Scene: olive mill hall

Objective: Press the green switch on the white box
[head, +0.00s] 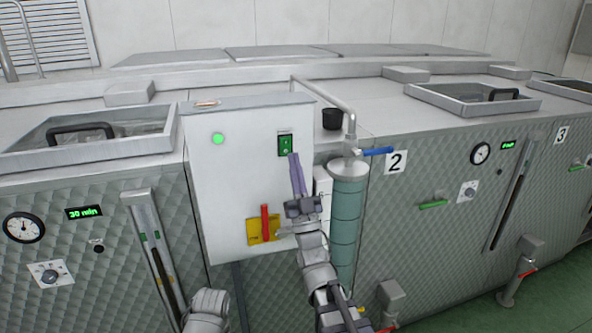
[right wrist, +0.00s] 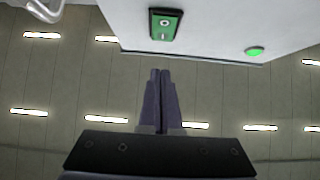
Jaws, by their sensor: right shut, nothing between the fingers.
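The white box (head: 235,165) stands at the front of the steel machine in the head view. Its green switch (head: 285,146) sits in a dark frame at the upper right of its front face. A round green light (head: 218,139) is at the upper left, and it is lit. My right gripper (head: 294,156) is shut and empty, its fingertips just below the switch in the picture. In the right wrist view, the switch (right wrist: 165,24) shows beyond the closed fingers (right wrist: 160,72), with a visible gap between. I cannot tell whether the switch is pressed. My left gripper is out of view.
A red handle (head: 265,222) on a yellow plate (head: 257,231) is low on the box's front. A teal column (head: 346,225) with a blue lever (head: 376,151) stands right of the box.

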